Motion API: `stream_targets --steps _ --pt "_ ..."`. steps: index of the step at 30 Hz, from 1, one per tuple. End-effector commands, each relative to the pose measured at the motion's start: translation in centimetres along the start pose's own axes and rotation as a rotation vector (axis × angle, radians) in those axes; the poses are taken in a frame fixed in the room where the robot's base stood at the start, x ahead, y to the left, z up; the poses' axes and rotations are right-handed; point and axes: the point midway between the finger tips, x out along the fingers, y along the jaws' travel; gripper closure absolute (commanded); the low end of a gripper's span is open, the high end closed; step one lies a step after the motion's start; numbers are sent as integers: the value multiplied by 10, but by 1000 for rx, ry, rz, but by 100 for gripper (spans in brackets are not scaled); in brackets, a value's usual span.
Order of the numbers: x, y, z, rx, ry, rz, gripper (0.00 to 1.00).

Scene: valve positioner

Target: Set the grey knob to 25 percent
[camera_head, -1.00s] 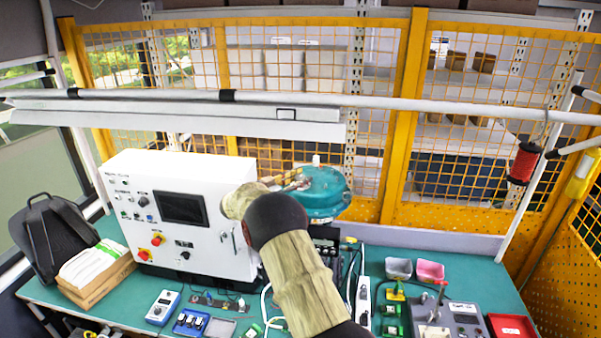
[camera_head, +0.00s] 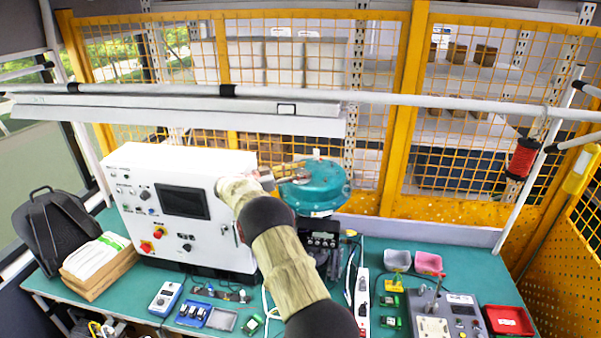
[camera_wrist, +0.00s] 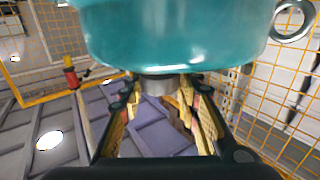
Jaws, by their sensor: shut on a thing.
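The teal housing (camera_head: 322,190) of the positioner, rounded and with a small white stud on top, stands on the bench right of the white cabinet. My gripper (camera_head: 298,178) reaches its upper left side. In the wrist view the housing (camera_wrist: 175,35) fills the top, and a short grey cylinder, which I take as the grey knob (camera_wrist: 158,86), sticks out of it. My gripper (camera_wrist: 157,92) has its two fingers on either side of this knob, shut on it. The fingers hide part of it, and no percent scale or pointer can be read.
The white cabinet (camera_head: 180,225) with screen and switches stands close on the left of my arm. A yellow mesh fence (camera_head: 395,120) is behind. Black devices (camera_head: 325,242), cables and a power strip (camera_head: 362,300) lie below and right of the housing.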

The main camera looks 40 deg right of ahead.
Motion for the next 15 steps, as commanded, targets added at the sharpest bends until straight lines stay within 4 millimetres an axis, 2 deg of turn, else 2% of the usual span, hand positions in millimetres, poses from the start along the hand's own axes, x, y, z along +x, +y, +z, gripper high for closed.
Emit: stream_targets --steps 4,5,15 --pt "0 -1 -5 7 3 -2 93" --pt "0 -1 -5 7 3 -2 66" --pt "0 0 -2 3 2 -2 48"
